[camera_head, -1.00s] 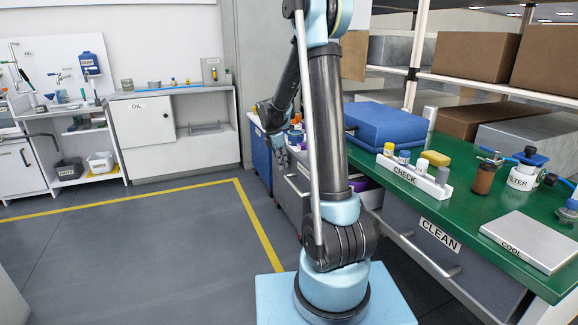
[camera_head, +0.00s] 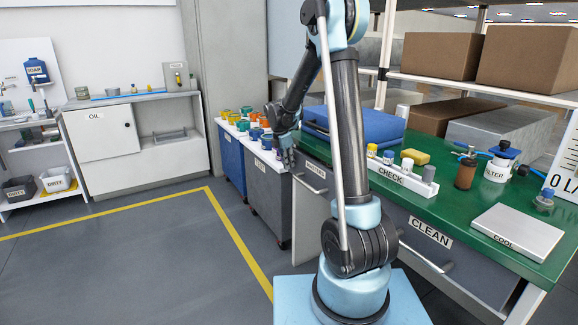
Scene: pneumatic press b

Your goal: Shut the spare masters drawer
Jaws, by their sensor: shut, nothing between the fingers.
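The drawer with a white label reading roughly "MASTER" (camera_head: 316,168) is at the left end of the green bench, below its top. Its pale front has a bar handle (camera_head: 309,184). My arm's dark link hides its right part, so I cannot tell how far it stands open. My gripper (camera_head: 288,160) is small and dark, shut and empty. It points down just left of the drawer front in the picture, in front of the grey cart. I cannot tell whether it touches anything.
A grey cart (camera_head: 262,195) and a blue cart (camera_head: 230,158) with coloured lidded pots stand left of the bench. A drawer labelled CLEAN (camera_head: 462,262) is nearer. The bench top (camera_head: 440,205) holds a CHECK rack (camera_head: 400,178) and bottles. Floor to the left is clear.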

